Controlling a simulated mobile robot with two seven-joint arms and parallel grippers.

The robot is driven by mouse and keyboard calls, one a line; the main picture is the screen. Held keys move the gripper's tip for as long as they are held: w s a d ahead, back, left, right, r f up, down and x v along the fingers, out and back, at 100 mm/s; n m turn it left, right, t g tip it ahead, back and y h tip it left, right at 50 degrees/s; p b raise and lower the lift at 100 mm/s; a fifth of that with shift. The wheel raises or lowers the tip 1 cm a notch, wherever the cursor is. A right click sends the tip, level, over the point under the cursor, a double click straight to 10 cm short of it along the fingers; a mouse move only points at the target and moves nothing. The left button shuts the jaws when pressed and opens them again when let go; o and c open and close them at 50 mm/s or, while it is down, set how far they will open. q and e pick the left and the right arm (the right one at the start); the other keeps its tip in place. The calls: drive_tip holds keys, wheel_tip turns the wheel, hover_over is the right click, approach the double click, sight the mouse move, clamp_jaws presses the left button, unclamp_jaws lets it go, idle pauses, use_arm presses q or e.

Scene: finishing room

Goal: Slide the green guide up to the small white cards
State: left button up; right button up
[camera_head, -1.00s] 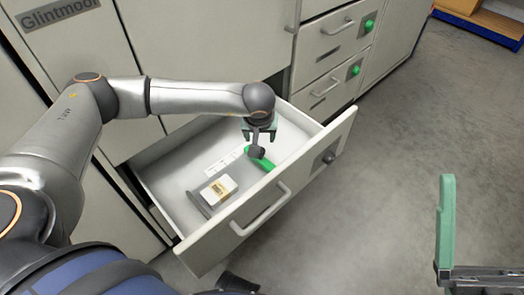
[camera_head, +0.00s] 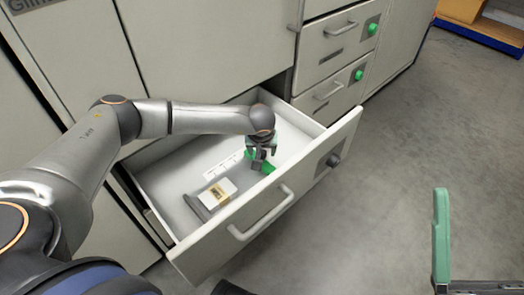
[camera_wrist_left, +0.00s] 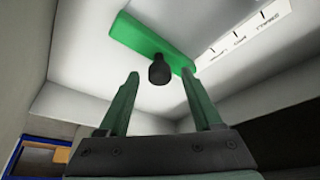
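The green guide (camera_head: 266,168) lies in the open drawer, toward its right part, partly hidden by my left gripper. The wrist view shows the guide (camera_wrist_left: 150,38) as a green bar with a black knob (camera_wrist_left: 159,71). My left gripper (camera_wrist_left: 160,82) is open, its fingertips to either side of the knob in that view, with gaps. The head view shows the left gripper (camera_head: 262,152) low over the guide. The small white cards (camera_head: 217,193), with a yellowish band, lie left of the guide, apart from it. Only one finger of my right gripper (camera_head: 441,240) shows clearly.
The drawer front (camera_head: 270,205) and side walls surround the guide and cards. A grey stop (camera_head: 196,207) stands at the cards' left. A printed scale strip (camera_head: 222,166) lies on the drawer floor behind the cards. Bare floor is between the cards and the guide.

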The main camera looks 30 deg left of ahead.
use_arm(q)
clamp_jaws()
idle(0.3)
idle(1.0)
